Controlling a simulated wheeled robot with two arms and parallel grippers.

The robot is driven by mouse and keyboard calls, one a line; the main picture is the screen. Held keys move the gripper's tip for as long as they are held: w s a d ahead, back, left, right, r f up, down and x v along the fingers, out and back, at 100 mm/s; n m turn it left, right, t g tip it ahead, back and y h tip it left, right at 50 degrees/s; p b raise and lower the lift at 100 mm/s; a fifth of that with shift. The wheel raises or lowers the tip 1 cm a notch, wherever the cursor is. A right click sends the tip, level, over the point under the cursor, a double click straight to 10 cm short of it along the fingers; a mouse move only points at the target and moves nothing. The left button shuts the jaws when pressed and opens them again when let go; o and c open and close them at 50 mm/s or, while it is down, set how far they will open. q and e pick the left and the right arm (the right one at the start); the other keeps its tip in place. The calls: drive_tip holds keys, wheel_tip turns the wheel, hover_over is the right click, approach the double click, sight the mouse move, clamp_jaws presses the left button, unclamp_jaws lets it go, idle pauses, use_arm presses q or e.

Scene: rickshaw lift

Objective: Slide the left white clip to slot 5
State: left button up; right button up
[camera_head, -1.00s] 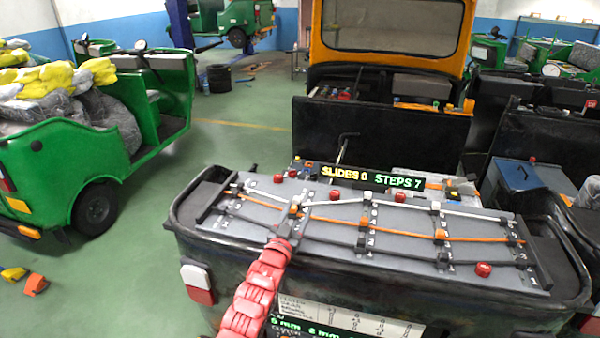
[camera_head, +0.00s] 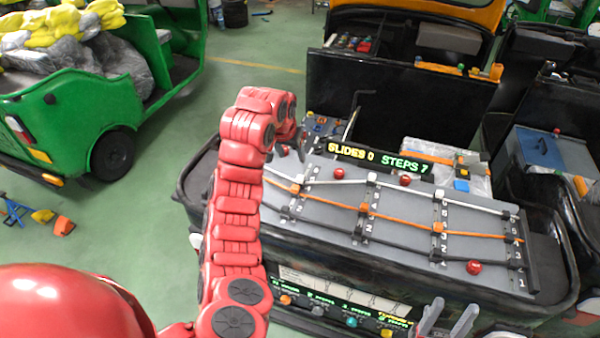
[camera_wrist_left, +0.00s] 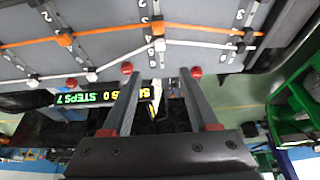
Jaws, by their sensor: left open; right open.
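The left white clip (camera_wrist_left: 160,45) sits on a slotted rail (camera_wrist_left: 154,15) of the grey board, where the white cable bends, in the left wrist view. An orange clip (camera_wrist_left: 159,30) is just beside it on the same rail. The slot number at the clip is too small to read surely. My left gripper (camera_wrist_left: 160,82) is open and empty, its fingertips pointing at the board, apart from the clip. My right gripper (camera_head: 449,312) is open and empty at the bottom, in front of the board.
Other rails carry a white clip (camera_head: 372,178) and an orange clip (camera_head: 438,227). Red knobs (camera_head: 339,173) stand on the board. A sign (camera_head: 380,159) reading SLIDES 0, STEPS 7 stands behind it. A blue box (camera_head: 540,149) is at right.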

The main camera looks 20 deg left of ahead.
use_arm(q)
drive_tip(key=b, duration=0.8)
hover_over(300, 177)
drive_tip(key=s, duration=0.3)
wheel_tip(300, 177, down, 11)
drive_tip(key=p, duration=0.2)
drive_tip(key=shift+w+f+p, duration=0.25)
drive_tip(key=shift+w+p, duration=0.1)
drive_tip(key=shift+w, duration=0.05)
drive_tip(key=shift+p+x, duration=0.4)
drive_tip(key=shift+x, duration=0.8)
drive_tip(key=shift+w+f, duration=0.2)
drive_tip(key=shift+f, duration=0.3)
drive_tip(key=shift+w+f, duration=0.15)
drive_tip(key=shift+f, duration=0.15)
clamp_jaws()
